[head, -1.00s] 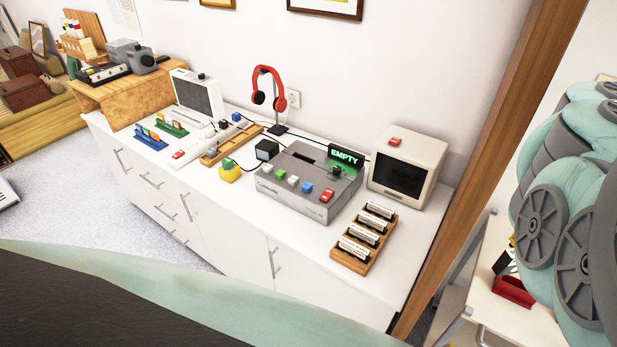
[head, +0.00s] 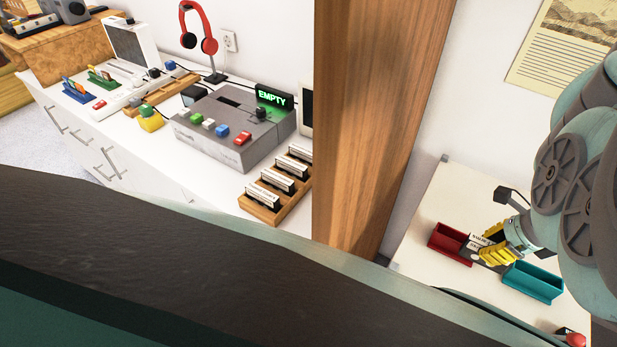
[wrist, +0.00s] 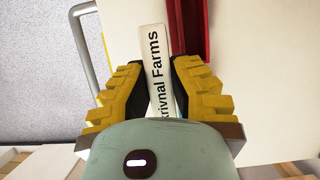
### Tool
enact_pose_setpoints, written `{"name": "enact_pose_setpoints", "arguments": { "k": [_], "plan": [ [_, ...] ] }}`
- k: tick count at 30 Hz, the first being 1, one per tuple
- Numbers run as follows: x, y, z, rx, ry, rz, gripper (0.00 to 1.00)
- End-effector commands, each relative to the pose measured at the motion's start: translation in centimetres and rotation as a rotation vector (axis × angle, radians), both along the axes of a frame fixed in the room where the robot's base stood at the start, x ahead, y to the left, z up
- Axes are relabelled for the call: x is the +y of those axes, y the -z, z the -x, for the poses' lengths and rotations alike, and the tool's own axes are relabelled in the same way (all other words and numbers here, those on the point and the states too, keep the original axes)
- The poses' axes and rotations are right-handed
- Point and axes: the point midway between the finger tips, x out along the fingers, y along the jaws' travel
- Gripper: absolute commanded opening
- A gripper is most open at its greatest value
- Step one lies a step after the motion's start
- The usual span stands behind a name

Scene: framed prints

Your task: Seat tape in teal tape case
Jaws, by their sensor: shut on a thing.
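The teal tape case (head: 533,281) stands on the small white table at the right of the head view, open at the top. My gripper (head: 490,250) is over that table, between the teal case and a red case. In the wrist view its yellow fingers (wrist: 157,90) are shut on a tape (wrist: 154,50) with a white label that ends in "rivnal Farms". The tape (head: 480,241) is partly hidden by the fingers in the head view. The teal case does not show in the wrist view.
The red case (head: 450,242) stands left of my gripper; its wall also shows in the wrist view (wrist: 188,28). A wooden post (head: 375,130) separates this table from a white counter with a grey deck (head: 235,125) reading "EMPTY" and a wooden rack (head: 262,197) of tapes.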

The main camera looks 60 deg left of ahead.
Motion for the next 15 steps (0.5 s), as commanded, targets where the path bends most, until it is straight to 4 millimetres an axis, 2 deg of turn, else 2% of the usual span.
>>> {"name": "enact_pose_setpoints", "arguments": {
  "k": [1, 8, 15],
  "plan": [
    [-0.8, 1.0, -1.0, -0.006, 0.009, -0.004, 0.00],
    [-4.7, 1.4, -4.2, -0.009, 0.007, 0.005, 0.00],
    [-7.0, 1.5, -6.4, -0.007, 0.002, 0.003, 0.00]
  ]
}}
